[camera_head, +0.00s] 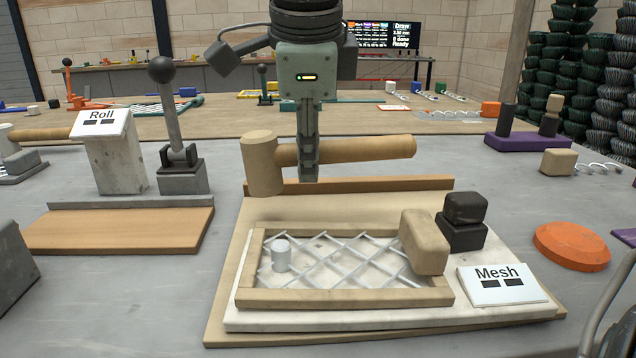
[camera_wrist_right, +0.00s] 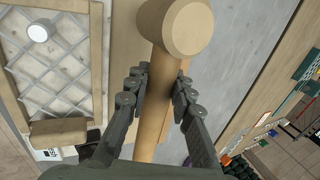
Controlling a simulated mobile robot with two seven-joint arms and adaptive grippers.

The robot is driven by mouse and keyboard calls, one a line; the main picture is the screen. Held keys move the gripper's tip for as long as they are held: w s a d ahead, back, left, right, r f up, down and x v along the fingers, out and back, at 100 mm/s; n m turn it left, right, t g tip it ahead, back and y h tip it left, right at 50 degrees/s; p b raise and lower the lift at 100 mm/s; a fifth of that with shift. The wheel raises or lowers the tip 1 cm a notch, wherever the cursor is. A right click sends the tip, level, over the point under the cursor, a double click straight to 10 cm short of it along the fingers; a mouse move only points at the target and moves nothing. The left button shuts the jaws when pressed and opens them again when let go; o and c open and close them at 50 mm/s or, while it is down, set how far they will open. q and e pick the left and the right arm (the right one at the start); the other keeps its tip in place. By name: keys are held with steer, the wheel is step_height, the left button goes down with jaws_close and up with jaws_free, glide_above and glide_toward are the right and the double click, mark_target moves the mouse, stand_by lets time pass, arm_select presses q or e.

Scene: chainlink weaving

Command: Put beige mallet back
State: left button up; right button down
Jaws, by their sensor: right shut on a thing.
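The beige mallet (camera_head: 365,150) lies level in the head view, its round head (camera_head: 262,165) at the left and its handle pointing right. My right gripper (camera_head: 309,165) comes down from above and is shut on the handle, close to the head. In the right wrist view, the fingers (camera_wrist_right: 158,95) sit on both sides of the mallet's handle (camera_wrist_right: 158,70), with the head at the top. The mallet is over the back edge of the mesh board (camera_head: 225,270), near a brown strip (camera_head: 370,185). I cannot tell whether it touches the strip. My left gripper is not in view.
A wooden frame with wire mesh (camera_head: 345,297) lies on the board, with a beige block (camera_head: 424,240) on its right side. Black blocks (camera_head: 464,222) and a "Mesh" sign (camera_head: 502,284) stand beside it. The "Roll" station (camera_head: 120,230) is left; an orange disc (camera_head: 572,245) is right.

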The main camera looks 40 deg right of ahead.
steer(key=shift+d+f, duration=0.5)
steer(key=shift+d, duration=0.35)
steer(key=shift+f, duration=0.55)
step_height(320, 180, down, 2)
steer(key=shift+w+f, duration=0.1)
steer(key=shift+d+f, duration=0.1)
steer(key=shift+f, duration=0.05)
steer(key=c, duration=1.3)
jaws_free()
steer(key=shift+f, duration=0.1)
steer(key=shift+c, duration=0.2)
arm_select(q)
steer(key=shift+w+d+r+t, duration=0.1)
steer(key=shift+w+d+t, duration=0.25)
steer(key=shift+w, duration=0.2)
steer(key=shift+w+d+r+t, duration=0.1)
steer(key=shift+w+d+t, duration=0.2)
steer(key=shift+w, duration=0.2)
